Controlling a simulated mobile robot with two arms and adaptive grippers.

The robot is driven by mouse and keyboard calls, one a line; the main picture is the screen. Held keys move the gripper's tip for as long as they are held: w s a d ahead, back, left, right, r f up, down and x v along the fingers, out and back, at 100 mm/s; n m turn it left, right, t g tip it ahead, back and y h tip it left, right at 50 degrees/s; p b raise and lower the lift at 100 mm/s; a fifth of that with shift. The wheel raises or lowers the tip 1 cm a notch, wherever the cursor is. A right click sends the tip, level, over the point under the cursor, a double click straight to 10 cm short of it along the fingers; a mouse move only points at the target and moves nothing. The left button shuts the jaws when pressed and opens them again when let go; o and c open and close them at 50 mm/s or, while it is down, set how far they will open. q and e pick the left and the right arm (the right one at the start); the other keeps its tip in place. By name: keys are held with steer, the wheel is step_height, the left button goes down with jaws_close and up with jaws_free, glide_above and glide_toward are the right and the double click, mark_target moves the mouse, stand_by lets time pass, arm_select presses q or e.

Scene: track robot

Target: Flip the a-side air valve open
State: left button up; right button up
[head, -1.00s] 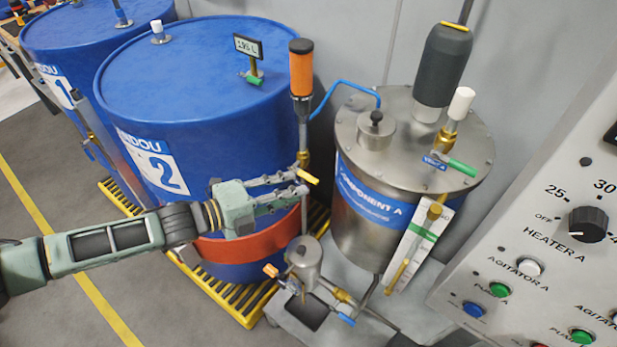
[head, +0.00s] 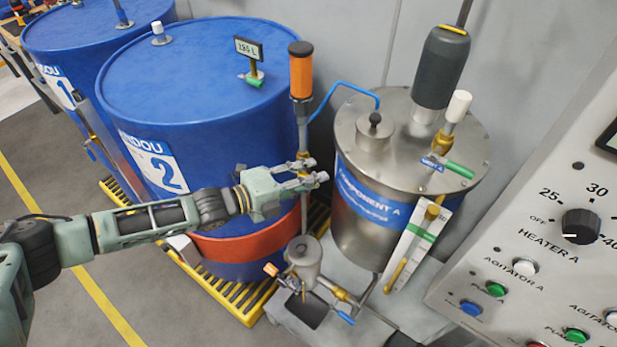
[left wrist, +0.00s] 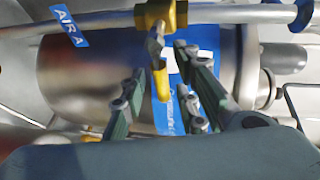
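The air valve is a brass body (left wrist: 160,14) on a grey pipe, with a yellow handle (left wrist: 162,82) lying crosswise to the pipe. A blue label reading AIR A (left wrist: 68,26) sits beside it in the left wrist view. In the head view the brass fitting (head: 304,156) shows on the upright pipe, and my gripper hides the handle. My left gripper (head: 316,170) is at the valve, in front of drum 2. In the left wrist view its fingers (left wrist: 160,62) are apart, on either side of the handle. I cannot tell whether they touch it. My right gripper is not in view.
The steel Component A tank (head: 355,232) stands just right of my gripper. Blue drum 2 (head: 195,95) with a red band (head: 250,243) is behind my arm. A small steel pot (head: 305,258) stands below. The control panel (head: 545,215) is at the right.

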arm_select(q)
steer(key=c, duration=0.7)
jaws_close()
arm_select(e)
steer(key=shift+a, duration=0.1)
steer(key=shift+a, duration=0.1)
arm_select(q)
steer(key=shift+f, duration=0.15)
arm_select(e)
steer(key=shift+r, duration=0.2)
arm_select(q)
steer(key=shift+a+f+m+y+p, duration=0.1)
steer(key=shift+f+m+y+p, duration=0.4)
steer(key=shift+m+y+p, duration=0.5)
steer(key=shift+w+a+f+m+t+y+p, duration=0.2)
steer(key=shift+f+m+y+p, duration=0.2)
steer(key=shift+m, duration=0.3)
steer(key=shift+w+a+f+m+t+y+p, duration=0.1)
steer(key=shift+a+f+m+y+p, duration=0.15)
steer(key=shift+f+m, duration=0.35)
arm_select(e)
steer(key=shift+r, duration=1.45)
arm_select(q)
steer(key=shift+r, duration=0.1)
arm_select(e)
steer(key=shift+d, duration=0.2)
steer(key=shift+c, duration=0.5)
